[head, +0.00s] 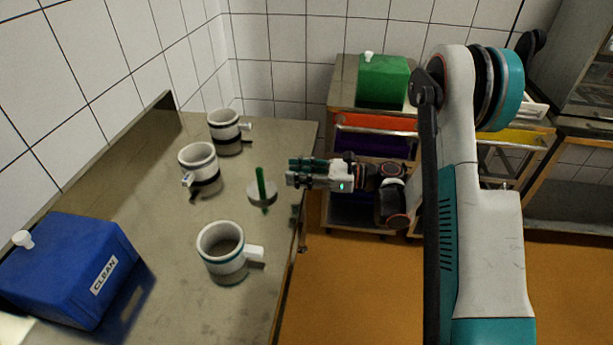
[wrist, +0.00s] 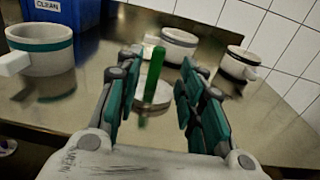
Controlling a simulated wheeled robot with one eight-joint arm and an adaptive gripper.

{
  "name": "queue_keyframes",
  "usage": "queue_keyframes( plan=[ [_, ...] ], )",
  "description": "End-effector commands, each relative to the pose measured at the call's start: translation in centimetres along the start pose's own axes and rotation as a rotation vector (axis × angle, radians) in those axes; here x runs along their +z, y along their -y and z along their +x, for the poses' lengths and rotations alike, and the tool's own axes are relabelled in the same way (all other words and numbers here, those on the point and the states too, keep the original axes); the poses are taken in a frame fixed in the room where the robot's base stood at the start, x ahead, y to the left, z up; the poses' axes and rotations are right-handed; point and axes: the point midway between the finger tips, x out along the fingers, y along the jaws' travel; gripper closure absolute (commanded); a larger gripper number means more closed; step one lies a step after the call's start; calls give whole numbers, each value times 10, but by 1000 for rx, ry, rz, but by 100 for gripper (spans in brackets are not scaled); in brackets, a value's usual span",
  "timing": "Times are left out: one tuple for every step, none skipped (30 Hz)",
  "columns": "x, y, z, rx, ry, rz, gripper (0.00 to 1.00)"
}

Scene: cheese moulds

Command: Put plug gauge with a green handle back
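The plug gauge has an upright green handle (head: 260,183) on a round grey disc (head: 263,195) and stands on the metal table near its right edge. My gripper (head: 291,171) is to the right of the gauge in the head view, pointing toward it. In the wrist view my gripper (wrist: 158,72) is open, its teal-padded fingers apart. The green handle (wrist: 154,68) and the disc (wrist: 154,96) show in the gap between the fingers, farther off. I see no contact.
White moulds with side handles (head: 224,247) (head: 199,168) (head: 225,131) stand around the gauge on the table (head: 150,235). A blue box marked CLEAN (head: 70,268) is at the front left. A green box (head: 383,80) sits on a cart behind.

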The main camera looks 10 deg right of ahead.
Motion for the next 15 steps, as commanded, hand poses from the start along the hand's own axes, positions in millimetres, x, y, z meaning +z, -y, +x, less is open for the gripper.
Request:
queue_keyframes(
  plan=[
    [0,0,-1,-1,0,0,64],
    [1,0,-1,-3,2,2,64],
    [5,2,0,-9,7,8,64],
    [10,3,0,-18,14,15,64],
    [17,6,1,-32,24,25,64],
    [30,11,2,-56,44,46,64],
    [42,16,3,-79,62,65,64],
    [56,21,4,-106,85,90,64],
    [77,29,4,-148,121,129,64],
    [94,35,4,-181,151,162,64],
    [111,41,3,-215,184,199,64],
    [135,49,0,-262,231,252,64],
    [151,55,-2,-295,267,293,64],
    [167,60,-5,-327,303,335,64],
    [187,67,-10,-369,353,393,64]
  ],
)
